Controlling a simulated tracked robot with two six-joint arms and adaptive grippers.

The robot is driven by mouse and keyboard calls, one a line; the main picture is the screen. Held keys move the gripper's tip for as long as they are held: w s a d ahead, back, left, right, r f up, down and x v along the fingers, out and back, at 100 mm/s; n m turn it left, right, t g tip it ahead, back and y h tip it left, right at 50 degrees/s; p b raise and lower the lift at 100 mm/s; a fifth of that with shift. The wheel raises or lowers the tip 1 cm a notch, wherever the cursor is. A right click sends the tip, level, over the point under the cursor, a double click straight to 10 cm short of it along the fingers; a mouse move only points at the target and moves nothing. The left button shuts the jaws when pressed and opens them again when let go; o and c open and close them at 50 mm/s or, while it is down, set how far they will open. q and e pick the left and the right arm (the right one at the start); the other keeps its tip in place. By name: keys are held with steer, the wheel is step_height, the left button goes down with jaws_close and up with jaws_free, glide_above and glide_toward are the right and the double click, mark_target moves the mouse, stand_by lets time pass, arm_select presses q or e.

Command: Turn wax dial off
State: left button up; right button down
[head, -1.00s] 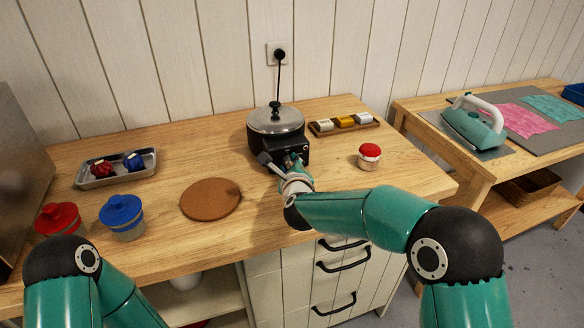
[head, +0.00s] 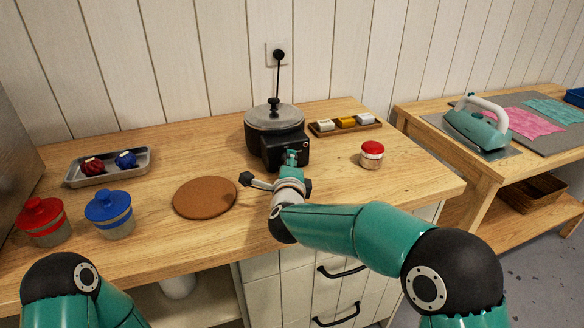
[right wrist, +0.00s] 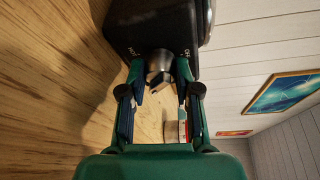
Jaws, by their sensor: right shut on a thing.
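The black wax pot (head: 274,122) with a grey lid stands at the back middle of the table, with a black control box on its front. My right gripper (right wrist: 160,78) is shut on the dial, one finger on each side. In the head view the right gripper (head: 291,160) is at the front of the box and hides the dial. My left gripper is out of view.
A brown round mat (head: 205,198) lies left of my right arm. A red-lidded jar (head: 371,155) stands to the right. Red (head: 42,222) and blue (head: 109,214) lidded pots and a metal tray (head: 75,183) are at left. A wooden tray (head: 345,129) of small blocks lies behind right.

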steer(key=shift+a+f, duration=0.1)
steer(key=shift+f, duration=0.1)
steer(key=c, duration=0.9)
jaws_free()
steer(key=shift+o, duration=0.4)
steer(key=shift+r, duration=0.1)
steer(key=s, duration=0.4)
steer(key=s+r, duration=0.1)
steer(key=s, duration=0.7)
steer(key=shift+a+r, duration=0.1)
steer(key=shift+r, duration=0.05)
